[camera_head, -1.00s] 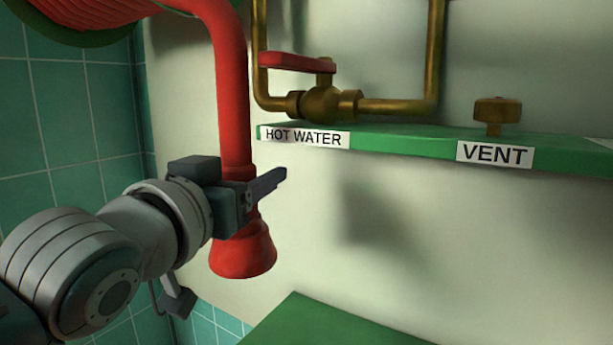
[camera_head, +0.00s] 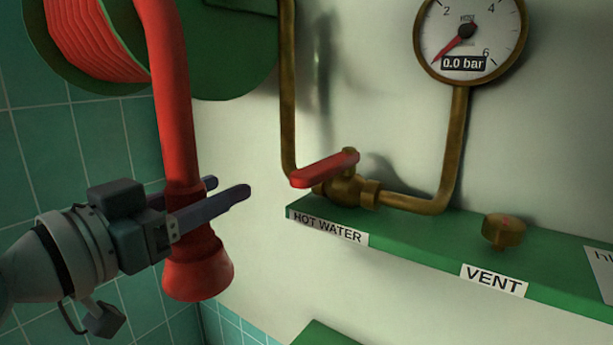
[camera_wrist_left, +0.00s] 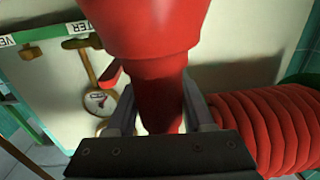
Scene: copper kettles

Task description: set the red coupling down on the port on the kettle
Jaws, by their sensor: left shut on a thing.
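The red coupling (camera_head: 197,275) is a flared bell at the lower end of a red hose (camera_head: 170,100). It hangs with its mouth down, in the air in front of the wall. My left gripper (camera_head: 228,190) is shut around its neck, with the two dark fingers on either side. In the left wrist view the coupling (camera_wrist_left: 155,30) fills the top middle, between the fingers (camera_wrist_left: 160,110). The kettle and its port are not in view. My right gripper is not in view.
A green shelf (camera_head: 420,243) carries a brass valve with a red lever (camera_head: 325,169) and a brass vent knob (camera_head: 503,231). A gauge (camera_head: 468,38) reads 0.0 bar. The hose reel (camera_head: 95,45) is at upper left. A green surface (camera_head: 325,335) shows at the bottom.

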